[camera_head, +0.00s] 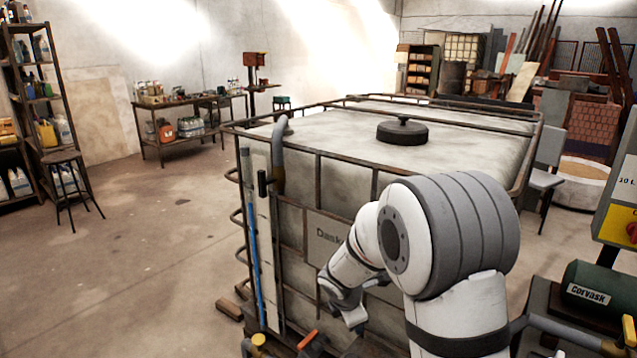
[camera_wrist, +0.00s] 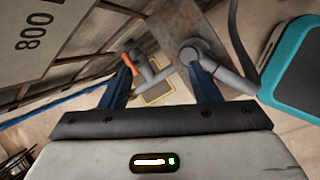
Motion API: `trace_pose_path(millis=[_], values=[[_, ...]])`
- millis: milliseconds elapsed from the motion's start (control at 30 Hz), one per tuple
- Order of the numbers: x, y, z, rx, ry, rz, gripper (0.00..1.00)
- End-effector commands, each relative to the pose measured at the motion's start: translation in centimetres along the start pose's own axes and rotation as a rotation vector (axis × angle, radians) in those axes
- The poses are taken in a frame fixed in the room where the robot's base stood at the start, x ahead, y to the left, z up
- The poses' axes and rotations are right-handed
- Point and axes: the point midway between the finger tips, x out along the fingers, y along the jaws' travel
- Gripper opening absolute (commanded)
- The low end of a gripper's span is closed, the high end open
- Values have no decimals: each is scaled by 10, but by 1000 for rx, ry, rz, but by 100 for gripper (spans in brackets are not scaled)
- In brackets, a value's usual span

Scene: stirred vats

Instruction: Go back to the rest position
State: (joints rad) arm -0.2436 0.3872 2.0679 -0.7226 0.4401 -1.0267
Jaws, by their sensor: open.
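My gripper (camera_wrist: 164,80) is open in the wrist view, with two blue fingers apart and nothing between their tips. Past the fingers is a grey pipe fitting with an orange handle (camera_wrist: 127,60). A grey pipe elbow (camera_wrist: 195,52) lies beyond the right finger. In the head view my white and grey arm bends down in front of the caged tank (camera_head: 355,150). The fingers cannot be made out there. An orange handle (camera_head: 308,339) shows low at the tank's front, left of my wrist.
The tank has a black lid (camera_head: 402,132) and a sight tube with blue liquid (camera_head: 254,265). A green Corvask motor (camera_head: 597,290) and a yellow control box (camera_head: 617,225) stand close on the right. A stool (camera_head: 70,185) stands left. Open floor (camera_head: 150,270) lies left of the tank.

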Motion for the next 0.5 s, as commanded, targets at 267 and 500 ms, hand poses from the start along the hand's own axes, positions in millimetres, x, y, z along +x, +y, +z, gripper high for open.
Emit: trace_pose_path(millis=[267,500], values=[[-111,-73,60,740,-15,-76,56],[-186,-147,68,1345,12,-166,56]])
